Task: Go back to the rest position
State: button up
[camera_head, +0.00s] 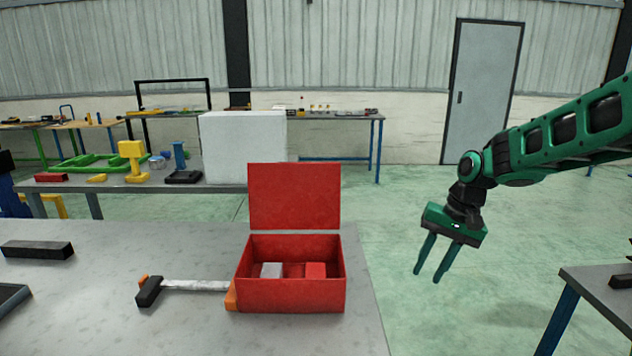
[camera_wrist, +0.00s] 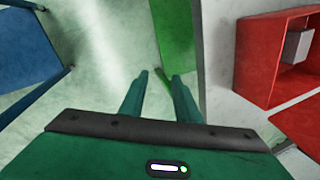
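My gripper (camera_head: 430,262) hangs at the end of my green arm, to the right of the grey table and over the floor. Its two green fingers point down, stand apart and hold nothing. In the wrist view my gripper (camera_wrist: 158,80) shows the same parted, empty fingers with floor between them.
An open red box (camera_head: 290,296) with a grey block (camera_head: 271,270) and a red block (camera_head: 316,270) stands near the right edge of the grey table (camera_head: 190,330). A hammer (camera_head: 185,287) lies left of it. Another table (camera_head: 598,290) stands at lower right. Floor lies between them.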

jog(key=s+d+h, duration=0.1)
jog(key=s+d, duration=0.3)
jog(key=s, duration=0.7)
jog(key=s+d+m+h, duration=0.1)
jog(key=s+d, duration=0.4)
jog(key=s, duration=0.5)
jog(key=s+d+r+m, duration=0.1)
jog(key=s+d, duration=0.4)
jog(key=s, duration=0.6)
jog(key=shift+s+h, duration=0.35)
jog(key=shift+h, duration=0.05)
